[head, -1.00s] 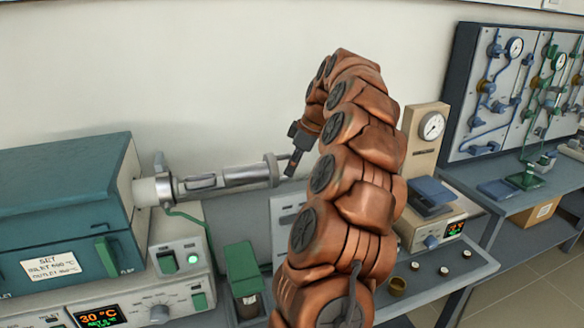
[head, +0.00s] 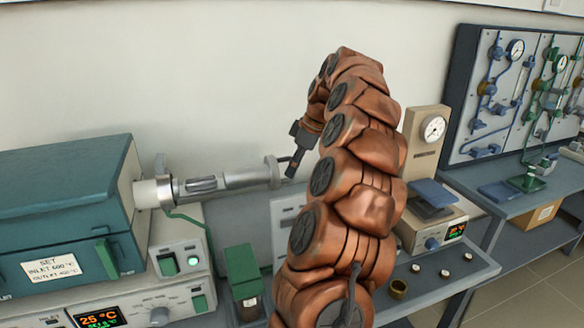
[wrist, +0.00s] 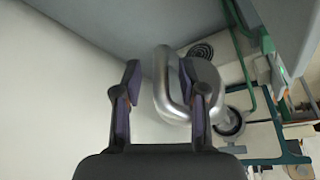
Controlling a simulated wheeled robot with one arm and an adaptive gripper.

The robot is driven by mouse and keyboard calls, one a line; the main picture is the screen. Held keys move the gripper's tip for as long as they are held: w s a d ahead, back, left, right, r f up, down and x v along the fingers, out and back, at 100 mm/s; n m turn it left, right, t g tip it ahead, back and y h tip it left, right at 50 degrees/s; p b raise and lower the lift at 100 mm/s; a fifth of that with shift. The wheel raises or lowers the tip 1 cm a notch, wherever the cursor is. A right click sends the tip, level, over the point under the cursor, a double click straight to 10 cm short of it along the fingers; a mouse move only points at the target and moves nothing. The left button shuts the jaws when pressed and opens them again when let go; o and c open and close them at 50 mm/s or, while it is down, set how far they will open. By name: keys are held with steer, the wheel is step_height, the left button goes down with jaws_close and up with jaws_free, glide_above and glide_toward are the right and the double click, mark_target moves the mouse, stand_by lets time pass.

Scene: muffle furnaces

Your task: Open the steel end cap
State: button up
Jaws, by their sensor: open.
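The steel end cap (head: 272,171) closes the right end of the horizontal tube that sticks out of the teal furnace. My gripper (head: 291,170) is just to the right of the cap in the head view, pointing down, partly hidden by my arm. In the wrist view my gripper (wrist: 161,80) is open. A curved, shiny steel part (wrist: 172,88), apparently at the cap, lies between its two fingers. It is close to the right finger and apart from the left one. Whether it touches the right finger I cannot tell.
The teal furnace (head: 70,195) stands at the left with the tube assembly (head: 225,180) reaching right. A green-lidded container (head: 243,270) stands below the tube. A dial gauge instrument (head: 424,150) stands right of my arm.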

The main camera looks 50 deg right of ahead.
steer(key=v, duration=0.6)
steer(key=shift+r, duration=0.3)
steer(key=shift+s+d, duration=0.1)
stand_by(0.4)
steer(key=w+a+r+g+p, duration=0.1)
steer(key=w+a+r+p, duration=0.15)
steer(key=a, duration=1.25)
steer(key=s+a+f+g+p, duration=0.1)
steer(key=s+a, duration=0.1)
steer(key=a, duration=0.6)
steer(key=s+a+g+p, duration=0.1)
steer(key=s+a, duration=0.1)
steer(key=a, duration=0.5)
steer(key=s+a+f+m+g+h+p, duration=0.1)
steer(key=s+a+f, duration=0.4)
steer(key=s, duration=0.6)
steer(key=s+a+f+m+g+h+p, duration=0.1)
steer(key=s+a+f+m, duration=0.3)
steer(key=s, duration=0.8)
step_height(320, 180, down, 2)
steer(key=shift+a+m+g+p, duration=0.3)
steer(key=shift+a+g+p, duration=0.1)
steer(key=shift+a+p, duration=0.35)
